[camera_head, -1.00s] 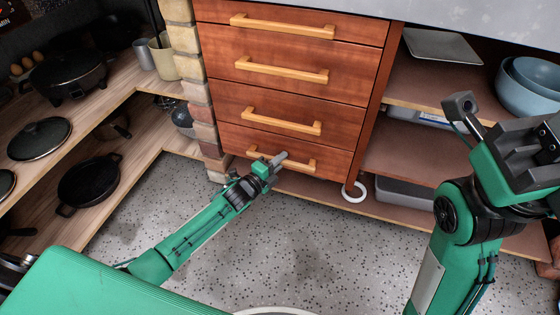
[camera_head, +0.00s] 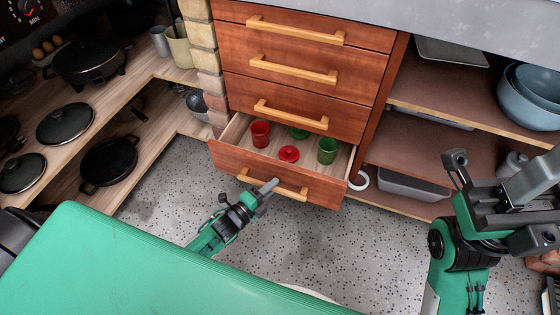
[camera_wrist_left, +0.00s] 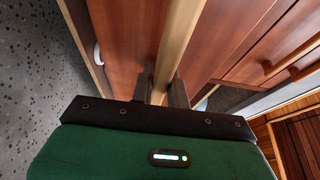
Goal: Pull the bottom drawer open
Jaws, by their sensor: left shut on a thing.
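The bottom drawer (camera_head: 232,157) of the reddish wooden cabinet stands well open, its pale inside showing. My left gripper (camera_head: 266,189) is shut on the drawer's wooden bar handle (camera_head: 290,191), left of the handle's middle. In the left wrist view, the fingers (camera_wrist_left: 163,92) of my left gripper lie on both sides of the handle (camera_wrist_left: 181,40). In the drawer are a red cup (camera_head: 260,134), a green cup (camera_head: 327,151), a red lid-like piece (camera_head: 289,154) and a green piece (camera_head: 299,133) at the back. My right gripper (camera_head: 499,168) is open and empty at the right.
Three closed drawers (camera_head: 300,90) sit above the open one. Shelves with blue bowls (camera_head: 530,95) and a grey bin (camera_head: 410,187) are at the right. Pans (camera_head: 108,163) stand on wooden shelves at the left. The speckled floor (camera_head: 290,240) before the drawer is clear.

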